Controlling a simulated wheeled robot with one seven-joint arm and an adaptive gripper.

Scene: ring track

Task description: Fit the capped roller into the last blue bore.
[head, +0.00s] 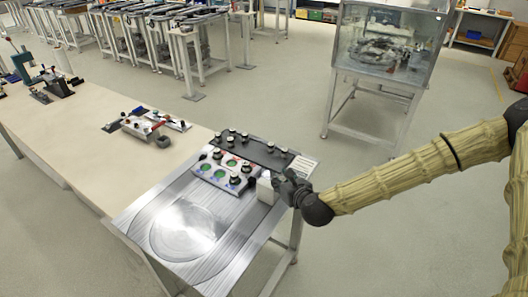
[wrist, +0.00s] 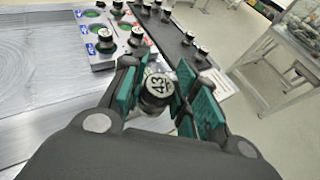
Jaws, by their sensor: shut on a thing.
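My gripper (head: 279,183) is at the right edge of the metal worktop. In the wrist view, its green-padded fingers (wrist: 160,80) are shut on the capped roller (wrist: 155,92), whose pale cap reads 43. The roller is dark below the cap; its lower end is hidden. The light bore block (head: 227,171) lies left of my gripper, apart from it. It has several green-looking bores and several dark capped rollers standing in it. In the wrist view, blue marks show on the near part of the block (wrist: 101,57), and an open green bore (wrist: 94,29) is visible.
A dark rack (head: 255,150) with several capped rollers lies behind the block. A whitish block (head: 265,190) stands beside my gripper. The metal worktop (head: 150,215) is clear at front left. A glass-walled case (head: 385,45) stands farther back, across open floor.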

